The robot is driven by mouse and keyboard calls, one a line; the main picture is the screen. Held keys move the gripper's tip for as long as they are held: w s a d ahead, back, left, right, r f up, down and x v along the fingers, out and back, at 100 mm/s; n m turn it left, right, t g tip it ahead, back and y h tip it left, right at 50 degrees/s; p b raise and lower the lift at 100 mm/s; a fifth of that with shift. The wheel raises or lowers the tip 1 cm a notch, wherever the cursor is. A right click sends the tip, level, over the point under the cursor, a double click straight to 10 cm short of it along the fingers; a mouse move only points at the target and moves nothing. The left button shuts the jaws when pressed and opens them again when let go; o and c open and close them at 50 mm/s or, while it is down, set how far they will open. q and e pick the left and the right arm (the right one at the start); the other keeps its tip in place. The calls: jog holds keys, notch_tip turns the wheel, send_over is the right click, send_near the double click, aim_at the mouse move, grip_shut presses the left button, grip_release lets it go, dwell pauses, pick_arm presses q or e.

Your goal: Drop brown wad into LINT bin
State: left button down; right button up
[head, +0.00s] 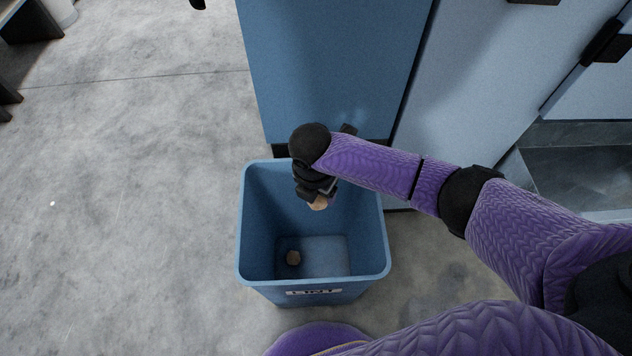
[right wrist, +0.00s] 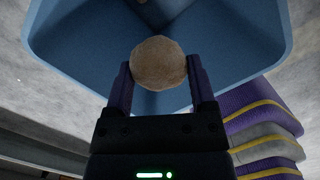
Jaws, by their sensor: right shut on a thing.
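The blue LINT bin (head: 376,240) stands on the floor in front of me, open at the top, with a LINT label on its near side. It also fills the upper part of the right wrist view (right wrist: 75,45). My right gripper (head: 318,198) points down over the bin's opening. It is shut on a tan-brown wad (right wrist: 159,63), held between the two fingers; part of the wad (head: 318,203) shows below the gripper in the head view. Another small brown lump (head: 293,258) lies on the bin's floor. My left gripper is not in view.
A blue cabinet (head: 325,70) stands right behind the bin, with lighter panels (head: 490,80) to its right. A grey trough (head: 580,175) is at the right. The concrete floor on the left is mostly clear.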

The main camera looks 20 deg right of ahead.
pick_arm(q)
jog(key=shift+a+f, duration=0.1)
pick_arm(e)
jog(key=shift+f, duration=0.1)
jog(key=o, duration=1.1)
jog(key=shift+o, duration=0.2)
jog(key=r+p, duration=0.2)
jog(key=r, duration=0.1)
jog(key=r+p, duration=0.2)
jog(key=r, duration=0.1)
jog(key=a+r+p, duration=0.1)
jog(key=r+p, duration=0.2)
jog(key=r, duration=0.1)
jog(key=shift+s, duration=0.35)
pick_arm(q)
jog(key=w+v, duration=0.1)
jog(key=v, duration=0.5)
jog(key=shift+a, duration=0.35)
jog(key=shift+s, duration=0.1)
pick_arm(e)
jog(key=shift+f, duration=0.1)
